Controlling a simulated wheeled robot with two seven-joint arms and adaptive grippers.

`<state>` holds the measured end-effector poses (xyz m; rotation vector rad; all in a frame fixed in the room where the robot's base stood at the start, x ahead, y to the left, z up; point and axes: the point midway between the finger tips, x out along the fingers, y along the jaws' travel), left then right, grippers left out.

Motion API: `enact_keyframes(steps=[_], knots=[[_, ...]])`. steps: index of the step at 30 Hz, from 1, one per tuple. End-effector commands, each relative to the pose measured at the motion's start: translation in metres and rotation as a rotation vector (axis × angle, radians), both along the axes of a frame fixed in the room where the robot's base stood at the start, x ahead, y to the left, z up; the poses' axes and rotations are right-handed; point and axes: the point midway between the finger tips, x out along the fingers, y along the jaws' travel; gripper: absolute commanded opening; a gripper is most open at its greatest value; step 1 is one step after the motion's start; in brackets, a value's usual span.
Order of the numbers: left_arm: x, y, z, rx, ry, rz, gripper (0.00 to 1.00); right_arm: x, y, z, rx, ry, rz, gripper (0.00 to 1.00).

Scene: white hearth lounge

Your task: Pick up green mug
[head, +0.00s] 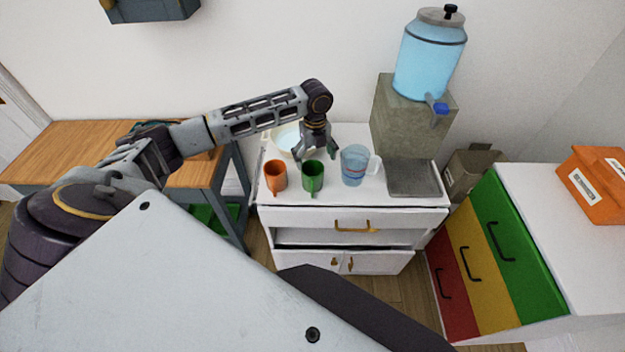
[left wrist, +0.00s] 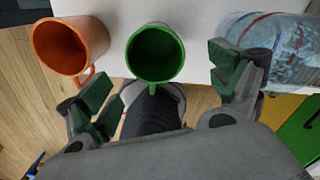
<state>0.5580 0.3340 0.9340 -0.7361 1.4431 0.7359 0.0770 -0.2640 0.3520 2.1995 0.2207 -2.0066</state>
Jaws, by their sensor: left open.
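The green mug (head: 313,177) stands upright on the white cabinet top, between an orange mug and a clear pitcher. In the left wrist view the green mug (left wrist: 155,54) shows its open top, with its handle toward my gripper. My left gripper (head: 316,156) is above and just behind the green mug in the head view, pointing down. In the left wrist view its two fingers (left wrist: 163,92) are spread wide, one on each side of the mug's handle side, with nothing between them gripped. My right gripper is not in view.
The orange mug (head: 275,177) stands close on the left; the pitcher (head: 354,166) stands close on the right. A pale bowl (head: 287,139) is behind. A water dispenser (head: 429,58) on a stone block (head: 408,124) is at the back right. A wooden table (head: 75,143) is at the left.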

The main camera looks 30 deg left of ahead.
Motion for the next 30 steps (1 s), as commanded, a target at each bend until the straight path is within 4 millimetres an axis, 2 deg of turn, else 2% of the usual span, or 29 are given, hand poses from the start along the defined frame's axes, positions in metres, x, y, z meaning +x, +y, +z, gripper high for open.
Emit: enact_keyframes(steps=[3, 7, 23, 30], knots=[[0.000, 0.000, -0.016, 0.000, 0.001, -0.001, 0.92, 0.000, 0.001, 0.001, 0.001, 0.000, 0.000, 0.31], [0.000, 0.000, -0.027, 0.000, 0.001, -0.001, 0.92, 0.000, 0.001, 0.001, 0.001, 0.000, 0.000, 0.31], [-0.001, 0.000, -0.034, 0.001, 0.001, -0.001, 0.92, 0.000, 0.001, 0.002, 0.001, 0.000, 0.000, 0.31], [-0.003, 0.004, -0.055, 0.002, 0.002, 0.000, 0.92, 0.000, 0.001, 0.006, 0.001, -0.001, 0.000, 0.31]])
